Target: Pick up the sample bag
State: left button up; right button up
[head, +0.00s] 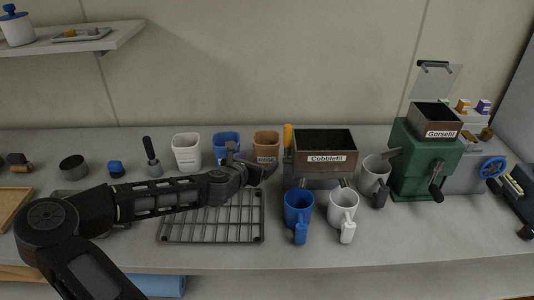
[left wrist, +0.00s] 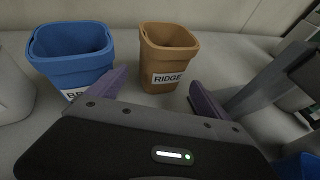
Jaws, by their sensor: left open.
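No thing is plainly marked as a sample bag. Three open, bag-like containers stand in a row at the back of the bench: white (head: 187,150), blue (head: 227,140) and tan (head: 266,143). In the left wrist view the tan one (left wrist: 165,58) has a label that reads RIDGE. The blue one (left wrist: 72,60) has a label partly hidden by a finger. My left gripper (head: 256,168) is open and empty, just in front of the tan container. In the wrist view its two fingers (left wrist: 155,92) point toward that container, apart from it. My right gripper is out of view.
A wire rack (head: 212,222) lies below my left arm. A box labelled Cobblefil (head: 318,170) stands right of the gripper, with blue (head: 298,205) and white (head: 342,205) mugs in front. A green grinder (head: 415,160) stands farther right. Small tools are at left.

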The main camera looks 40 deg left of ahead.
aim_at(262, 159)
pick_arm(q)
jog(key=shift+w+f, duration=0.15)
jog(key=shift+w, duration=0.2)
jog(key=x, duration=0.5)
jog(key=shift+f+p, duration=0.2)
jog(key=shift+p, duration=0.1)
jog(key=shift+c, duration=0.5)
jog(key=c, duration=1.5)
jog(key=shift+r, duration=0.1)
notch_tip(262, 159, up, 10)
jog(key=shift+f+p, duration=0.1)
jog(key=shift+p, duration=0.25)
